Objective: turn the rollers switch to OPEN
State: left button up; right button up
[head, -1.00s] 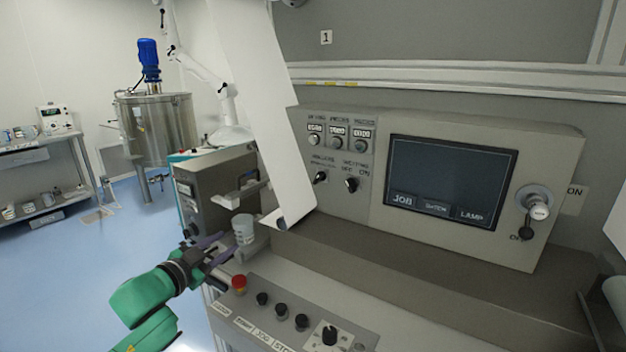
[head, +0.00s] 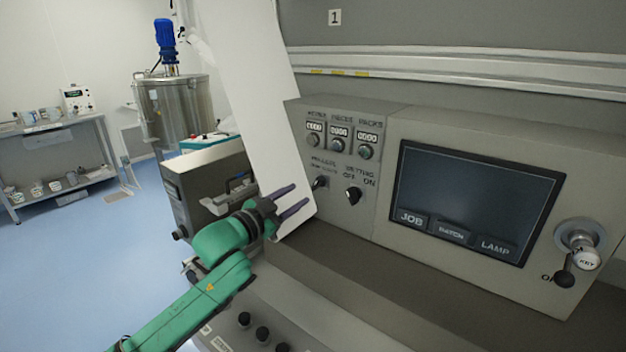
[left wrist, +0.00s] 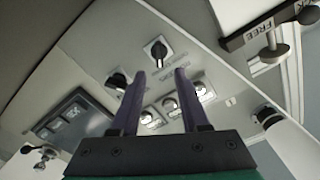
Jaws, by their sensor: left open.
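In the left wrist view the panel looks turned around; the rollers switch (left wrist: 158,50) shows beyond the gap between my fingers, and the setting switch (left wrist: 118,80) is near the left finger. My left gripper (head: 300,195) is open and empty, its purple fingers pointing toward the panel, just left of and below the switch, apparently apart from it. My right gripper is not in view.
A white web sheet (head: 245,90) hangs just left of the panel. Several knobs (head: 262,334) line the lower ledge.

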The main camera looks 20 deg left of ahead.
aim_at(315, 185)
pick_arm(q)
jog(key=p+x, duration=0.1)
jog(key=x, duration=0.6)
jog(key=shift+w, duration=0.15)
jog(key=shift+w+f, duration=0.1)
grip_shut()
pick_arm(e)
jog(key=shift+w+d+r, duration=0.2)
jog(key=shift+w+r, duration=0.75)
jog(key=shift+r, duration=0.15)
